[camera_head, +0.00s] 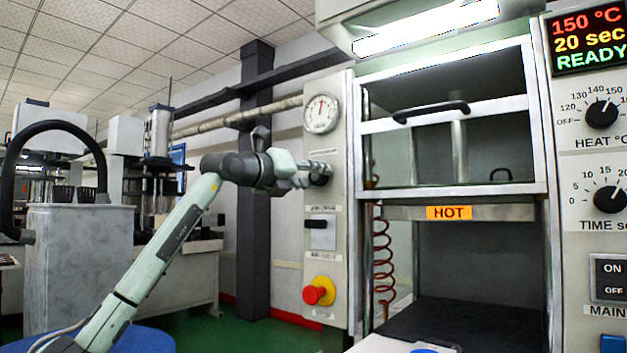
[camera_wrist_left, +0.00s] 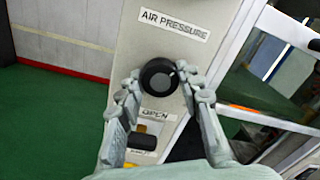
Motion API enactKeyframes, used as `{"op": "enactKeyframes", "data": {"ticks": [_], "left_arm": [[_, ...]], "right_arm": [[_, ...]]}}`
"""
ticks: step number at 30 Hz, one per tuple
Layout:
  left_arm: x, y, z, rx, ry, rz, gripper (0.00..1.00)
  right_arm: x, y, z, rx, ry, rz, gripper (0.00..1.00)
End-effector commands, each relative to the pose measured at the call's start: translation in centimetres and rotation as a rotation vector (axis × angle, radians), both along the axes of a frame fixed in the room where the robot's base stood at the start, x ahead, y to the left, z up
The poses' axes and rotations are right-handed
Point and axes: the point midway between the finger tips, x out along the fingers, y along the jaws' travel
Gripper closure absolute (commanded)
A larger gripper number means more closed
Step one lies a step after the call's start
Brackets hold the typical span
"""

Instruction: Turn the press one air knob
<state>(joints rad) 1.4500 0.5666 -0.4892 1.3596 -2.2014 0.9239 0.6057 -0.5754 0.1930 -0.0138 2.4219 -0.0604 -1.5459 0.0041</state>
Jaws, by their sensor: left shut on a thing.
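The air knob (camera_wrist_left: 159,79) is a round black knob under the "AIR PRESSURE" label in the left wrist view. It also shows in the head view (camera_head: 321,174), on the press's left side panel below the round gauge (camera_head: 321,113). My left gripper (camera_wrist_left: 160,84) has one finger on each side of the knob and is shut on it. In the head view my left gripper (camera_head: 312,177) reaches the panel from the left and partly covers the knob. My right gripper is in neither view.
Below the knob are a black-handled switch (camera_head: 318,225) and a red-and-yellow emergency button (camera_head: 319,291). The press opening with a "HOT" label (camera_head: 449,212) is right of the panel. Heat and time dials (camera_head: 602,114) are at the far right.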

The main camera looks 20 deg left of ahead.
Motion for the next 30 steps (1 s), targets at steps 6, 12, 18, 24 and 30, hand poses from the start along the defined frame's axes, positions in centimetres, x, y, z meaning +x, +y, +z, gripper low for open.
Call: {"op": "enactKeyframes", "data": {"ticks": [6,12,18,24,30], "left_arm": [[0.0,-0.03,-0.07,-0.046,0.018,-0.001,0.94],[0.0,-0.03,-0.04,-0.054,0.021,-0.001,0.94],[0.0,-0.03,-0.04,-0.053,0.021,-0.001,0.94],[0.0,-0.02,-0.05,-0.052,0.02,-0.001,0.45],[0.01,-0.01,-0.03,-0.052,0.02,0.0,0.44]], "right_arm": [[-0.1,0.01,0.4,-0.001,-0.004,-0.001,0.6],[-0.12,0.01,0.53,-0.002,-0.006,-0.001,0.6],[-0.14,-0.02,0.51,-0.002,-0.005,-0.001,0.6],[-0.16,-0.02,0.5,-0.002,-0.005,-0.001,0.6],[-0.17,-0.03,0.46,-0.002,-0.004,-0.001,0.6]]}}
